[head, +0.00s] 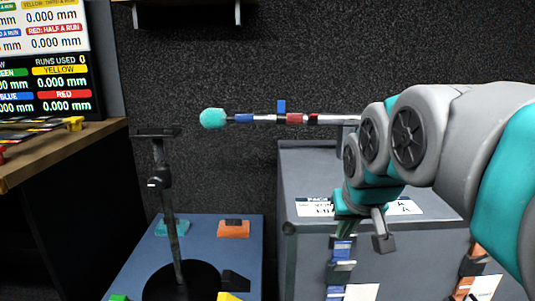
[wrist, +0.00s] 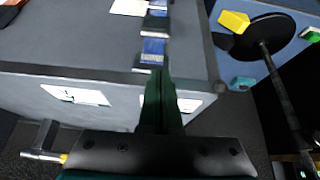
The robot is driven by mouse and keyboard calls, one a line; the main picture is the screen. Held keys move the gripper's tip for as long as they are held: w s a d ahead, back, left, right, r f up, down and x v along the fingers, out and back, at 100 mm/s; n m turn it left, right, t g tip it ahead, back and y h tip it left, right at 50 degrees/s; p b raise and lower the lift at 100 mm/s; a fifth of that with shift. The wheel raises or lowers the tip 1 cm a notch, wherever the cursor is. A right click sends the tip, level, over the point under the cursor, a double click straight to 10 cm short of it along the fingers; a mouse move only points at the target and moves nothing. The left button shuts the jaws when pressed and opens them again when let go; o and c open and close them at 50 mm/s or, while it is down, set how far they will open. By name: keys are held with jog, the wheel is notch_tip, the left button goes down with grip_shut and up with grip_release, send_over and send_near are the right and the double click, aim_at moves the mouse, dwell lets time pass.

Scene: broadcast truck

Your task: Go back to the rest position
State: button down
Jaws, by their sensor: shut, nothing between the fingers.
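My gripper (head: 343,229) hangs at the end of my grey and teal arm, over the grey case. Its dark green fingers, seen in the wrist view (wrist: 158,88), are together with nothing between them. The fingertips appear close to a blue and black segmented strip (wrist: 154,47) on the case; I cannot tell whether they touch it. The strip also shows below my gripper in the head view (head: 341,267). No marker for a rest position is visible.
A grey case (head: 310,161) stands at the right. A horizontal rod with a teal ball (head: 213,118) spans above, its right end behind my arm. A black stand (head: 167,200) is on a blue surface (head: 132,261) with coloured blocks. A wooden desk (head: 78,145) with a screen is at the left.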

jog(key=s+f+g, duration=0.4)
jog(key=s+f, duration=0.5)
jog(key=s, duration=0.4)
jog(key=s+f+g, duration=0.3)
jog(key=s+f, duration=0.7)
jog(key=s, duration=0.3)
jog(key=shift+f+g+b, duration=0.2)
jog(key=shift+g+b, duration=0.1)
jog(key=shift+g, duration=0.1)
